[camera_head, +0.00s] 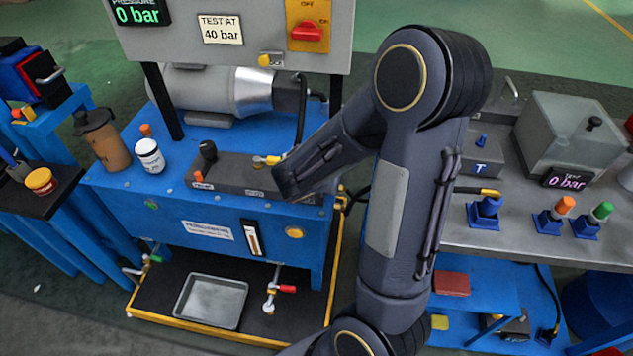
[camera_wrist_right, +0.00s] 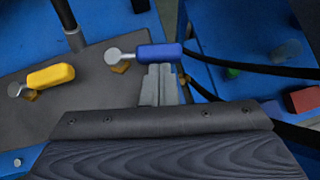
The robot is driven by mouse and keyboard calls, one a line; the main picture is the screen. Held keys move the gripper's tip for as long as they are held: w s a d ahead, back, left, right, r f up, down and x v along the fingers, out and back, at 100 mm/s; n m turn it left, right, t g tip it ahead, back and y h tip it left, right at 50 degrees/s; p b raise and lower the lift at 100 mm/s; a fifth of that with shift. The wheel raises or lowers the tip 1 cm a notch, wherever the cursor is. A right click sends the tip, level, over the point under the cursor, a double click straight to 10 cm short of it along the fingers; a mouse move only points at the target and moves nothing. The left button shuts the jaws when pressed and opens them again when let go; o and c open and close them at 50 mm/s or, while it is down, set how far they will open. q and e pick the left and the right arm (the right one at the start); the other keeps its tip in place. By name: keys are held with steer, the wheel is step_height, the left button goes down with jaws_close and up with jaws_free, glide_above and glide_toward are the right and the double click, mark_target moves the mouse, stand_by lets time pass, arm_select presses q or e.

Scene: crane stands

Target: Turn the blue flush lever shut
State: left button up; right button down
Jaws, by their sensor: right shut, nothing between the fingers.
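The blue flush lever (camera_wrist_right: 158,50) shows in the right wrist view. Its handle points right from a round silver pivot. The yellow lever (camera_wrist_right: 50,75) lies to its left on the same grey plate, and shows in the head view (camera_head: 268,160). In the head view the blue lever is hidden behind my right arm. My right gripper (camera_wrist_right: 160,69) is shut and empty. Its fingertips are right at the near side of the blue handle; I cannot tell whether they touch. My left gripper is not in view.
The blue bench (camera_head: 220,209) carries a black-knobbed valve (camera_head: 208,150), a white jar (camera_head: 150,156) and a brown jug (camera_head: 104,140). A control panel (camera_head: 250,40) reading 0 bar stands above. A grey tray (camera_head: 211,300) and a red-handled tap (camera_head: 285,288) are below.

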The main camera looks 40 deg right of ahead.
steer(key=shift+s+d+n+t, duration=0.1)
steer(key=shift+d+n+t, duration=0.4)
steer(key=shift+n, duration=0.1)
steer(key=shift+d+b, duration=0.15)
steer(key=shift+b, duration=0.2)
steer(key=shift+d, duration=0.2)
steer(key=shift+a, duration=0.1)
